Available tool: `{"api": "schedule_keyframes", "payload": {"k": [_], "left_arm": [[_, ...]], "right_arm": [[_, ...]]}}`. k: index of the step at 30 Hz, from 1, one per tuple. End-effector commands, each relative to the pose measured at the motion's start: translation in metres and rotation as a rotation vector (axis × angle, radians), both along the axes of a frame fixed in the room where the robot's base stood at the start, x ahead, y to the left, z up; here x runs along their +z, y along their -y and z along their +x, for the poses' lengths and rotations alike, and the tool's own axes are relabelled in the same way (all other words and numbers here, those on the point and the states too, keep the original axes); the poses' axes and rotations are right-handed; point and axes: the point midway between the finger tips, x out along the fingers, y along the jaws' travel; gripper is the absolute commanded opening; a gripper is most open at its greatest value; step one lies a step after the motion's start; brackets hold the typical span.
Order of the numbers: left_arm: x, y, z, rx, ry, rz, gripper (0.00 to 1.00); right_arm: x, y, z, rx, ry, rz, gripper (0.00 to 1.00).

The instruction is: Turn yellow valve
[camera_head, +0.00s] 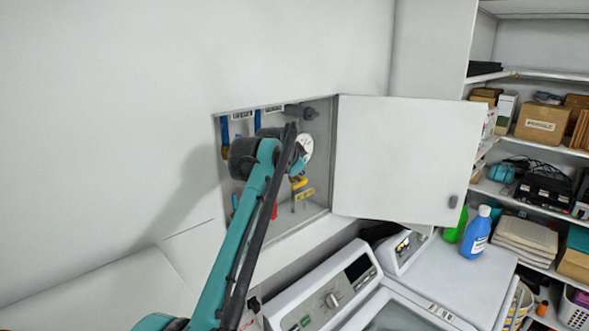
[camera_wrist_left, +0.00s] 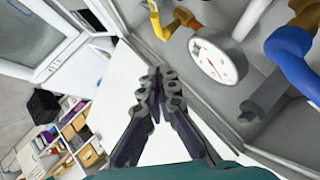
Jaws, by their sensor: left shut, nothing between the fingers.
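A yellow valve (camera_head: 299,183) shows in the head view inside the open wall cabinet, just below the round white gauge. In the left wrist view, yellow parts (camera_wrist_left: 188,17) stand at the top, left of and above the gauge; I cannot tell clearly which is the valve handle. In the left wrist view my left gripper (camera_wrist_left: 160,82) is shut and empty, apart from the yellow parts. My arm hides part of the cabinet inside. My right gripper is not in view.
The white cabinet door (camera_head: 405,155) stands open to the right. The gauge (camera_wrist_left: 214,61) and blue-handled pipes (camera_head: 224,130) are close by. A washing machine (camera_head: 330,300) stands below, with a blue bottle (camera_head: 477,232) to its right. Loaded shelves (camera_head: 530,150) stand far right.

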Motion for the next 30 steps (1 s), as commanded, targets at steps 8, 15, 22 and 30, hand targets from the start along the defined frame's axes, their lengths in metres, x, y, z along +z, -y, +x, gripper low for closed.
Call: {"api": "schedule_keyframes", "payload": {"k": [8,15,22,30], "left_arm": [[-0.033,0.013,0.048,0.001,0.001,0.0,0.0],[-0.062,0.001,0.062,0.002,-0.001,0.001,0.0],[-0.071,-0.002,0.066,0.001,-0.001,0.0,0.0],[-0.071,-0.002,0.066,0.001,-0.001,0.001,0.0]], "right_arm": [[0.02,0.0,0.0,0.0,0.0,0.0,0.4],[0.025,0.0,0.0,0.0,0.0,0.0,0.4],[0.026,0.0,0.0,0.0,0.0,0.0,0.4],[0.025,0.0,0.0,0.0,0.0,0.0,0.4]]}}
